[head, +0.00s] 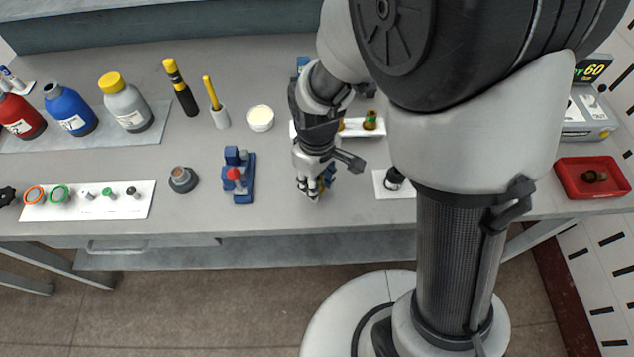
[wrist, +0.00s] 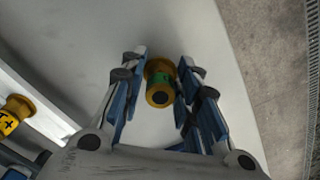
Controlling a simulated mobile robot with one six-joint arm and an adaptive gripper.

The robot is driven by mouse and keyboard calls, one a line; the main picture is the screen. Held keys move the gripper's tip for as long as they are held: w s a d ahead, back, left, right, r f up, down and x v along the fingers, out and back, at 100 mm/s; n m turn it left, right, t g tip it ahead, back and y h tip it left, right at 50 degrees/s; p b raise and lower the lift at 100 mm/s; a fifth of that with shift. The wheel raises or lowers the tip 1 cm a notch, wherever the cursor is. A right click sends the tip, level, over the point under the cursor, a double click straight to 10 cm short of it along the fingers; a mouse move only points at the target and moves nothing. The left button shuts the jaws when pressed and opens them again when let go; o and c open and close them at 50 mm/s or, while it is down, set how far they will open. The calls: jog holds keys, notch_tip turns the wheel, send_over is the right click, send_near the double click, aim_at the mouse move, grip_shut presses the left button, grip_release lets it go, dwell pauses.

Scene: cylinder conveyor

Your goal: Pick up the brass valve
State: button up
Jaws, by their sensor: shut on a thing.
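The brass valve (wrist: 159,88) is a short brass cylinder with a green band and a dark hole in its end. In the wrist view it sits between the blue-padded fingers of my gripper (wrist: 157,92), which is shut on it. In the head view my gripper (head: 314,190) is low over the front part of the bench, right of the blue vise, and mostly hides the valve. I cannot tell whether the valve touches the bench.
A similar brass piece (head: 370,120) stands on a white tray behind my gripper. A blue vise (head: 240,178) and a grey round fitting (head: 183,179) stand to the left. A red tray (head: 594,177) is at the far right. The bench's front edge is close.

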grip_shut()
